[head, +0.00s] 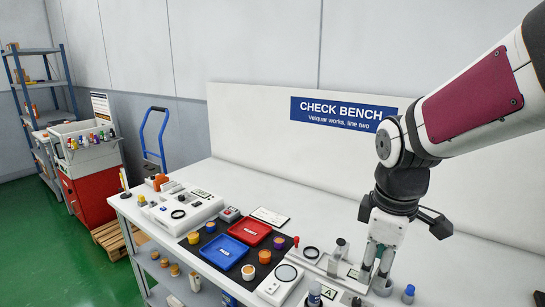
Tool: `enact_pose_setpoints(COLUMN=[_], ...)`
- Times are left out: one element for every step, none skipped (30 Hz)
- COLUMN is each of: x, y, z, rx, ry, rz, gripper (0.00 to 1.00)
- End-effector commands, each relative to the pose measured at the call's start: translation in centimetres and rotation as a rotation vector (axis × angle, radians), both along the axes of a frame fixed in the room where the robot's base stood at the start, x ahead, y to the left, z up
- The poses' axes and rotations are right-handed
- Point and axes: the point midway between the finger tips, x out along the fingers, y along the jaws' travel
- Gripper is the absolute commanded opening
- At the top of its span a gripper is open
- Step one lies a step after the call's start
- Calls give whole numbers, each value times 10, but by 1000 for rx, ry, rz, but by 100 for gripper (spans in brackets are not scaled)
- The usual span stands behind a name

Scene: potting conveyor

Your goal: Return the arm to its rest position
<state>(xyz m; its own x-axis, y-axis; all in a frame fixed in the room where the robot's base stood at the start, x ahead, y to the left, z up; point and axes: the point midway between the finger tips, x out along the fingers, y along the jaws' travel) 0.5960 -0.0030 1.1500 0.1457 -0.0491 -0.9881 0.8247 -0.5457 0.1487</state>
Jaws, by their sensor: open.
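My arm reaches in from the upper right. My gripper (375,270) points down over the right part of the white bench (460,260), with its fingers apart. The fingertips are low, close to the small fixtures at the bench's front right. A grey cylindrical piece (383,287) stands right by the fingertips. I cannot tell whether they touch it or whether anything is between the fingers.
A small bottle with a blue cap (408,293) stands just right of the gripper. Left of it are a grey upright cylinder (339,248), a red tray (250,231), a blue tray (224,252) and several coloured jars on a black mat. The bench's back right is clear.

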Motion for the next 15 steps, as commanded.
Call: enact_pose_setpoints(x=[-13, -20, -30, -37, -44, -54, -61, -68, -78, -85, -93, -101, -107, -113, -120], y=[0, 0, 0, 0, 0, 0, 0, 0, 0, 0, 0, 0, 0, 0, 1], z=[13, 19, 27, 32, 37, 43, 46, 50, 55, 58, 60, 63, 64, 65, 66], rx=[7, 16, 28, 38, 50, 67, 82, 97, 121, 139, 157, 184, 203, 222, 244], ry=[-37, -55, -78, -96, -114, -138, -154, -172, -192, -208, -222, -240, -251, -262, -274], rz=[-76, -127, -191, -240, -290, -354, -400, -450, -514, -559, -604, -661, -701, -739, -783], gripper=[46, 46, 46, 46, 46, 46, 46, 46, 46, 46, 46, 46, 46, 46, 46])
